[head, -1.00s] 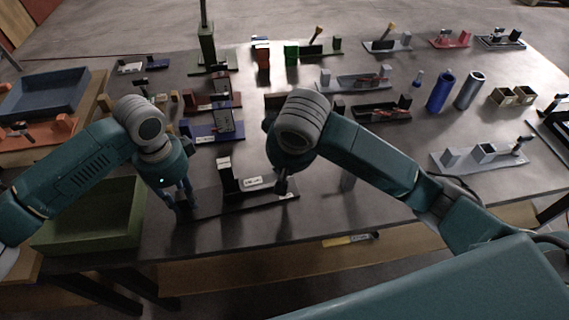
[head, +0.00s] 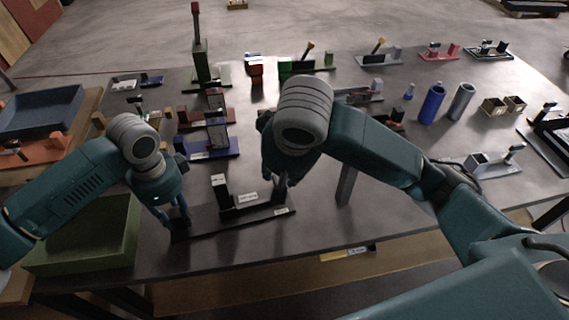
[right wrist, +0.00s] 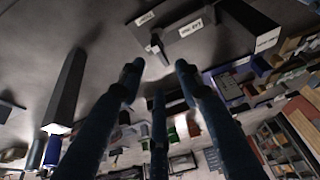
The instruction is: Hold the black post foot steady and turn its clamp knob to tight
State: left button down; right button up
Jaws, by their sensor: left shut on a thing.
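The black post foot (head: 235,222) lies on the table near its front edge. It has a long flat base, an upright block and white labels; it also shows upside down at the top of the right wrist view (right wrist: 185,35). My left gripper (head: 176,222) is shut on the left end of the base. My right gripper (head: 278,186) is above the right part of the foot. In the right wrist view its fingers (right wrist: 158,75) are spread and empty. A small dark lever-like part, apparently the clamp knob (right wrist: 157,46), shows beyond and between the fingertips, apart from them.
A grey upright post (head: 347,184) stands just right of my right gripper. A green bin (head: 85,262) is at the front left, and a blue-based fixture (head: 210,154) stands behind the foot. The table right of the post is mostly clear at the front.

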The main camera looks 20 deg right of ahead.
jog(key=v, duration=0.5)
dwell(0.3)
pick_arm(q)
jog(key=c, duration=1.3)
grip_release()
